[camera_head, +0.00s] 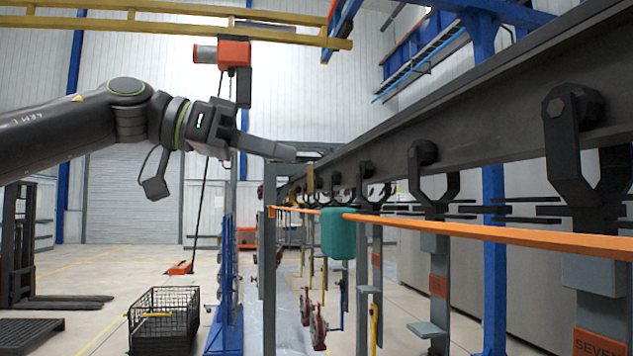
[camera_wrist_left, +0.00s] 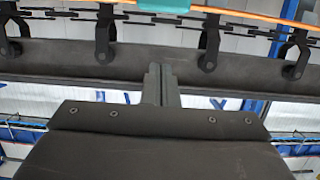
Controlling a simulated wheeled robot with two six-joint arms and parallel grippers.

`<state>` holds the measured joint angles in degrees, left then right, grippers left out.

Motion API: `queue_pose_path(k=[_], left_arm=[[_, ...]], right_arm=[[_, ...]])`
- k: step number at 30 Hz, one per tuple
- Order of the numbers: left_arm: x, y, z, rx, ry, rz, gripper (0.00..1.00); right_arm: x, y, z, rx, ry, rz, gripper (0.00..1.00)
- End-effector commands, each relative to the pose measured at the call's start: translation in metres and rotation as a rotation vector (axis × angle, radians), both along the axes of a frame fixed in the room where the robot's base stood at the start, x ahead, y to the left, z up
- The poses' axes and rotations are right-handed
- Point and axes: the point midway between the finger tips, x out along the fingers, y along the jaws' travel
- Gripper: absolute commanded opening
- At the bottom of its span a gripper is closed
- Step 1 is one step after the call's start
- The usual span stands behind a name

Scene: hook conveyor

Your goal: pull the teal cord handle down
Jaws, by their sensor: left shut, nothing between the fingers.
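The teal handle (camera_head: 338,233) is a small block with rounded edges on the orange cord (camera_head: 480,233), which runs along the conveyor. My left gripper (camera_head: 292,152) reaches in from the left and is shut and empty. In the head view its tip is above and left of the handle, clearly apart from it. In the left wrist view the shut fingers (camera_wrist_left: 159,72) stand in the middle, and part of the teal handle (camera_wrist_left: 165,5) shows at the top edge, cut off by the frame. My right gripper is not in view.
The dark overhead conveyor rail (camera_head: 430,115) carries several hooks (camera_head: 425,170) with hanging plates close to the cord. A blue post (camera_head: 494,270) stands right of the handle. A black wire basket (camera_head: 165,320) and a forklift (camera_head: 25,260) stand on the floor at left.

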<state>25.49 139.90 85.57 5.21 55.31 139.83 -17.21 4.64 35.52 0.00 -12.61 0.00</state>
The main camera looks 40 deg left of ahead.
Motion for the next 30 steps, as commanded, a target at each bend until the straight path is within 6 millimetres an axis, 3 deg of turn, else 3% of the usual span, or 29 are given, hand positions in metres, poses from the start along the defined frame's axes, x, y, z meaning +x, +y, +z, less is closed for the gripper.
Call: queue_pose_path(k=[1,8,10,16,30], left_arm=[[0.009,-0.008,0.001,0.003,0.008,0.001,0.0],[0.044,-0.037,-0.01,0.003,0.008,0.002,0.0],[0.043,-0.037,-0.025,-0.003,0.002,-0.002,0.0],[0.043,-0.036,-0.047,-0.001,-0.001,-0.001,0.0],[0.043,-0.036,-0.054,0.0,-0.002,0.002,0.0]], right_arm=[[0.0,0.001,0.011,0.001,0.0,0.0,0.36],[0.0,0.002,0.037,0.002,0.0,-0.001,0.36],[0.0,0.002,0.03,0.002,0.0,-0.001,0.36],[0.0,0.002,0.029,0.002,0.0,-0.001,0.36],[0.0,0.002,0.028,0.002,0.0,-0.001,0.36]])
